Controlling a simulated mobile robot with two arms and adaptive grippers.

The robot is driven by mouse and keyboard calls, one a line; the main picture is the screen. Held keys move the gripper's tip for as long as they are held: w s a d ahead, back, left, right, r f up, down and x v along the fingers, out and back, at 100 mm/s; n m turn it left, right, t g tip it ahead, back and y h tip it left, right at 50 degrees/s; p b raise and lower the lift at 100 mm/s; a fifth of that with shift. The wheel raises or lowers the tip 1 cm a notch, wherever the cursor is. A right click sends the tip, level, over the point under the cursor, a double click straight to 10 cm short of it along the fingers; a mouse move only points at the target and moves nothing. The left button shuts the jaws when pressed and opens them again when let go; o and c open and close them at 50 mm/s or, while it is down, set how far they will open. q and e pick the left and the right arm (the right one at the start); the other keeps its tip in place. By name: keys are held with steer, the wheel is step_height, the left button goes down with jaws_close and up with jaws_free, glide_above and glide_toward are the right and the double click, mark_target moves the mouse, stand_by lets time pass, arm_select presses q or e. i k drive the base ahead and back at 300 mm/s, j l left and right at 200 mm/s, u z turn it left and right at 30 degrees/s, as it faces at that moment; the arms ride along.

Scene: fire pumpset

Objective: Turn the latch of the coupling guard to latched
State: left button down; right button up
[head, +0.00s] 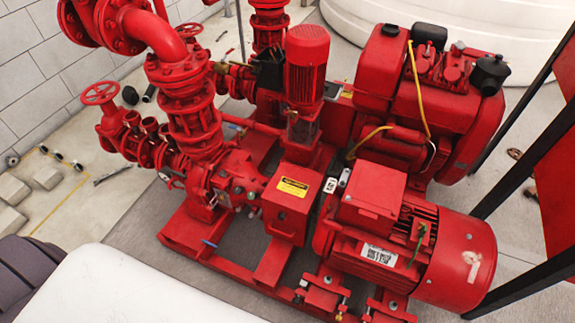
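The coupling guard (290,200) is a red box with a yellow warning label on its sloped top. In the head view it sits at the centre, between the pump (225,185) on its left and the red motor (400,235) on its right. Small pale and metallic fittings (331,186) show at the guard's right edge next to the motor. I cannot tell whether one of them is the latch, nor which way the latch is turned. Neither of my grippers is in view.
A larger engine (430,95) stands behind the motor, with yellow cables. Red pipes and a handwheel (100,93) rise at the left. Dark posts (530,155) stand at the right. Grey blocks (12,188) lie on the left floor. The space above the guard looks clear.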

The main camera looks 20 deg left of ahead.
mark_target(282, 217)
steer(key=u, duration=0.7)
